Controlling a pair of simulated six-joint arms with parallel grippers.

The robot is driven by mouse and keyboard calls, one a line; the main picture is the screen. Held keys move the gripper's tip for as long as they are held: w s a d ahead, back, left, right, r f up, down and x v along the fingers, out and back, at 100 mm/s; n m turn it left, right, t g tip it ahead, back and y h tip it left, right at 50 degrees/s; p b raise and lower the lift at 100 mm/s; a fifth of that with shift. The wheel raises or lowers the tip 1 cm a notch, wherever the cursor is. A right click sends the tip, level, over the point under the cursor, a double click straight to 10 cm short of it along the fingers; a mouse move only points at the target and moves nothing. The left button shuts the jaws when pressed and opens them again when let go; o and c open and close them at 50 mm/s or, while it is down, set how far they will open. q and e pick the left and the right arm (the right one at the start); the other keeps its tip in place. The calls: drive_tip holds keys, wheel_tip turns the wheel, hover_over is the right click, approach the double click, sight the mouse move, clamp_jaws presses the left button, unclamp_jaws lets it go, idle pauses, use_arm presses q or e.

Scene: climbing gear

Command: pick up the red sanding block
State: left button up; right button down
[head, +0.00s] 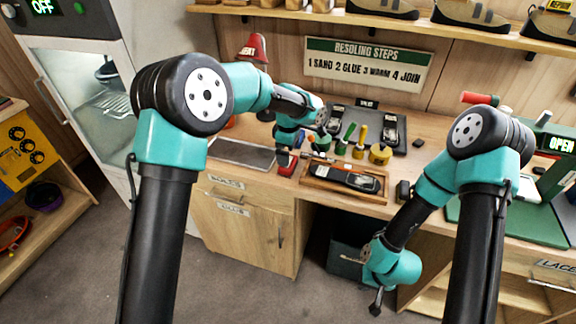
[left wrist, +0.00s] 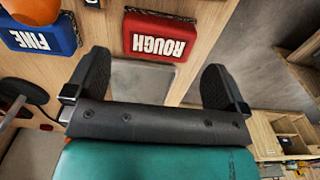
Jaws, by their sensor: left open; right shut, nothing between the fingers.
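The red sanding block (left wrist: 160,37), marked ROUGH, lies on the wooden worktop in the left wrist view. It is just beyond the fingertips of my left gripper (left wrist: 156,75), near the middle of the gap between them. The left gripper is open and empty. In the head view my left gripper (head: 286,158) is low over the worktop, partly hiding a small red patch that looks like the block (head: 288,168). A blue sanding block (left wrist: 38,36), marked FINE, lies beside the red one. My right gripper (head: 376,302) is shut and empty, hanging below the worktop's front edge.
A wooden tray (head: 343,196) holding a shoe is right of my left gripper. Brushes and a yellow pot (head: 380,154) stand behind it. A grey plate (head: 243,152) lies to the left. A green press (head: 542,180) is at the right.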

use_arm(q)
drive_tip(key=shift+f, duration=0.3)
drive_tip(key=shift+w+f, duration=0.1)
drive_tip(key=shift+f, duration=2.5)
drive_tip(key=c, duration=0.7)
